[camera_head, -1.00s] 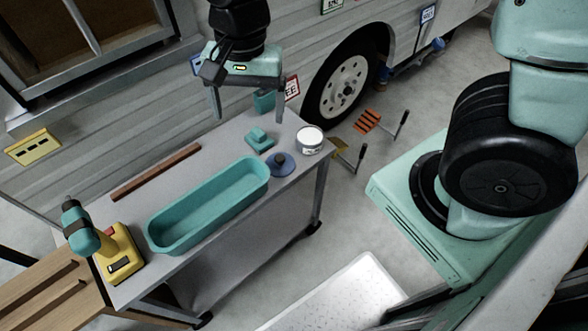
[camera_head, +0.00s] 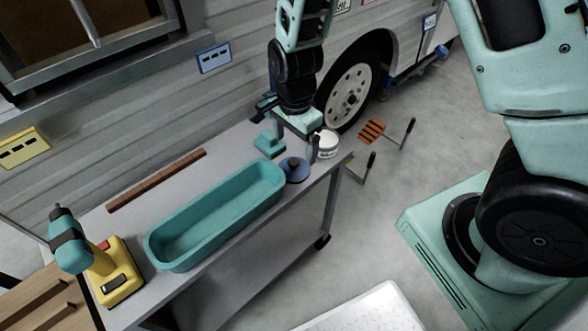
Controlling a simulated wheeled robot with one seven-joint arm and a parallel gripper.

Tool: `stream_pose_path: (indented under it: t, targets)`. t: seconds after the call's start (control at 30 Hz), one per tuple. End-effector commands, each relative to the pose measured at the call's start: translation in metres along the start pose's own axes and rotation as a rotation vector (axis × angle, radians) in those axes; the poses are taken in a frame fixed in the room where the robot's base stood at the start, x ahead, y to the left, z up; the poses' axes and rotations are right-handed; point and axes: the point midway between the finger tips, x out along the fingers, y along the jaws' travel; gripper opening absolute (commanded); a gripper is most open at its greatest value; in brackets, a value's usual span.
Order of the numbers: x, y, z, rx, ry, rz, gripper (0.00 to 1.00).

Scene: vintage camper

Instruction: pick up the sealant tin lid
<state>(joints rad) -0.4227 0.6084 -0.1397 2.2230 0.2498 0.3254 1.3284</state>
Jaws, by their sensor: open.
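A flat blue disc with a dark knob (camera_head: 296,171), which looks like the sealant tin lid, lies on the grey workbench (camera_head: 225,255) near its right end. A white tin (camera_head: 327,150) stands just to its right, near the bench corner. My gripper (camera_head: 299,146) points down over this end of the bench, just behind the disc in the picture. Its right finger shows between the disc and the tin; the other finger is mostly hidden. It is open and holds nothing I can see. I cannot tell its exact height above the disc.
A small teal block (camera_head: 268,145) sits left of my gripper. A long teal tray (camera_head: 160,246) fills the bench middle, with a brown strip (camera_head: 157,181) behind it. A yellow and teal drill (camera_head: 115,280) stands at the left end. The camper wall runs close behind the bench.

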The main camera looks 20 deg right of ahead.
Motion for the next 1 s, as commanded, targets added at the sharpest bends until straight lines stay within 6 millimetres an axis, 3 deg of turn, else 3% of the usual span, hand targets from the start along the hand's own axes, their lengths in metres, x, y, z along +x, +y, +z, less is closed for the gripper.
stream_pose_path:
  t: [0.27,0.6,0.87,1.0]
  targets:
    - [0.023,0.000,0.001,-0.001,0.000,0.000,0.87]
    - [0.067,0.000,0.003,-0.001,0.000,0.001,0.87]
    - [0.069,-0.001,0.003,-0.002,0.000,-0.002,0.87]
    - [0.069,-0.001,0.003,-0.002,0.000,-0.002,0.54]
